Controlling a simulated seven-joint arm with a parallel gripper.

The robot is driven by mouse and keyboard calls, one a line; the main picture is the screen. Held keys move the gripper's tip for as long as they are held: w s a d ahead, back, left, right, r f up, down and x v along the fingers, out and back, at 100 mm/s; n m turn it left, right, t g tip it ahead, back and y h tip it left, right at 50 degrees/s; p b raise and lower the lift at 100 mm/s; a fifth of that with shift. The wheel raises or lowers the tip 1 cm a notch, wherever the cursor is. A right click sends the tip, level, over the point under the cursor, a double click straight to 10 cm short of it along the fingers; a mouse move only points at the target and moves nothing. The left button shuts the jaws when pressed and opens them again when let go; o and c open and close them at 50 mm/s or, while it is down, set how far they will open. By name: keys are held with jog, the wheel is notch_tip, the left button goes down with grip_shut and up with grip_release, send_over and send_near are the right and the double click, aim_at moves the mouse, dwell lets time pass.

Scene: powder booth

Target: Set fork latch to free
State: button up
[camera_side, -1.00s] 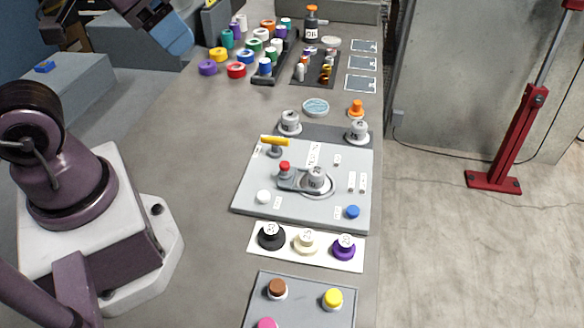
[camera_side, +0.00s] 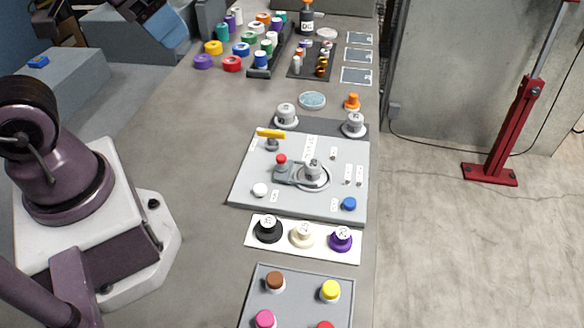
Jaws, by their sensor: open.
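A light grey panel (camera_side: 250,185) lies on the bench in the middle of the view. On it, a small grey fork-like plate with a red knob (camera_side: 281,160) reaches right to a grey numbered knob (camera_side: 313,168) on a round ring. This plate looks like the fork latch; the fork's contact with the grey knob is too small to tell. The panel's labels are not readable. Part of my arm, with a blue end piece, shows at the top left, far from the panel. I cannot make out my gripper's fingertips, and nothing of mine touches the panel.
A yellow-handled lever (camera_side: 270,133), a white knob (camera_side: 260,190) and a blue knob (camera_side: 349,204) stand on the panel around the latch. A white strip (camera_side: 252,240) with three knobs lies in front. Several coloured spools stand at the back. Bench left of the panel is clear.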

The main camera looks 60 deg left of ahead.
jog(key=shift+c, duration=0.8)
jog(key=m+g, duration=0.6)
send_near(281, 157)
notch_tip(281, 157, down, 11)
jog(key=shift+s+r, duration=0.1)
grip_shut()
